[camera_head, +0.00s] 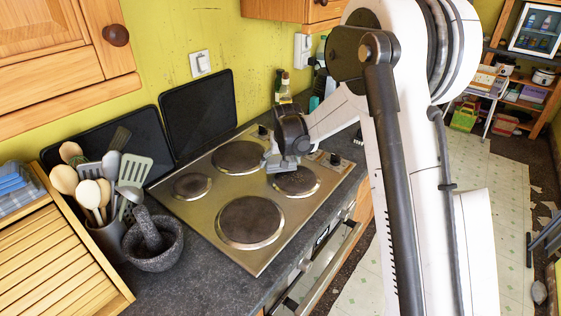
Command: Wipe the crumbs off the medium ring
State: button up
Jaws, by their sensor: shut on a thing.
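A steel hob (205,215) with dark round rings is set in the grey worktop. The front ring (250,220) looks largest and the left ring (192,186) smallest. The back ring (240,157) and the right ring (296,180) look in between; I cannot tell for sure which is the medium one. No crumbs can be made out at this size. My gripper (280,160) is low over the hob, between the back and right rings, and overlaps the right ring's upper left edge in the picture. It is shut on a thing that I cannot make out.
A utensil pot (108,240) and a stone mortar (152,243) stand left of the hob. Dark panels (198,112) lean on the wall behind. Bottles (283,88) stand at the back near my arm. Hob knobs (334,159) lie right of my gripper.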

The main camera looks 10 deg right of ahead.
aim_at(291, 171)
jog(key=shift+f+b, duration=0.45)
jog(key=shift+f, duration=0.1)
dwell(0.8)
jog(key=shift+s+d+b, duration=0.55)
jog(key=shift+s+d, duration=0.95)
jog(key=shift+s, duration=0.15)
jog(key=shift+s+d+b, duration=0.5)
jog(key=shift+s+d, duration=0.95)
jog(key=shift+s, duration=0.2)
jog(key=shift+s+d, duration=0.1)
jog(key=shift+s+d+b, duration=0.45)
jog(key=shift+s+d, duration=0.95)
jog(key=shift+s, duration=0.15)
